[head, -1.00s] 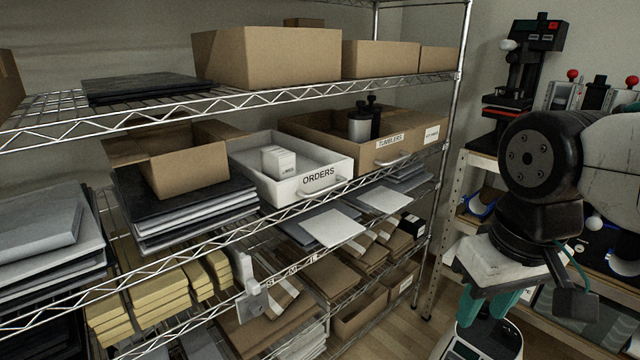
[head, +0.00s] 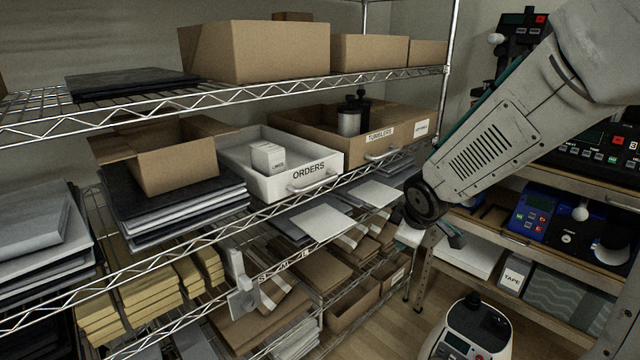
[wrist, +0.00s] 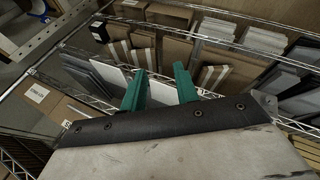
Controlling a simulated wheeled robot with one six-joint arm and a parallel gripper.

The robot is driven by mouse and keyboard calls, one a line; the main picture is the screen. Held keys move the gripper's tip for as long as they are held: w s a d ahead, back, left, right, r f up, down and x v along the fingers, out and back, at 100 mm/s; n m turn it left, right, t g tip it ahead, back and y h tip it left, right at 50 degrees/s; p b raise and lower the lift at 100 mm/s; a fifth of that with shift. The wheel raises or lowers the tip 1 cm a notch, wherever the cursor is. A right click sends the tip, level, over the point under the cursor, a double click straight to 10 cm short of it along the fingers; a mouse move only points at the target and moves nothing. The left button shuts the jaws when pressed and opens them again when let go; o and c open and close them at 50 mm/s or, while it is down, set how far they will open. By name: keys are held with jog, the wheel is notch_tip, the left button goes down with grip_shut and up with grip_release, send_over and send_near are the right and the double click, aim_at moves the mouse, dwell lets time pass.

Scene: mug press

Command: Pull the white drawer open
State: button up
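The white drawer (head: 268,183) is an open-topped tray labelled ORDERS, on the middle wire shelf in the head view. It has a light bow handle (head: 314,184) on its front and a small white box (head: 267,157) inside. In the wrist view I cannot make the drawer out; my gripper's housing covers the lower part. My gripper's two green fingers (wrist: 160,90) are apart with nothing between them.
A cardboard drawer labelled TUMBLERS (head: 398,132) stands right of the white one, holding dark and metal cups. An open cardboard box (head: 178,170) on stacked dark sheets stands to its left. White sheets (head: 319,222) lie on the shelf below. A workbench with devices (head: 543,210) is at right.

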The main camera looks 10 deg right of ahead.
jog(key=w+a+n+t+y, duration=0.3)
jog(key=w+n, duration=0.2)
jog(key=w, duration=0.3)
jog(key=n+t+y, duration=0.4)
jog(key=n+y, duration=0.3)
jog(key=n, duration=0.3)
send_near(322, 183)
jog(key=r+x, duration=0.1)
jog(key=x, duration=0.7)
jog(key=f+x, duration=0.1)
jog(key=x, duration=0.2)
jog(key=shift+s, duration=0.1)
grip_shut()
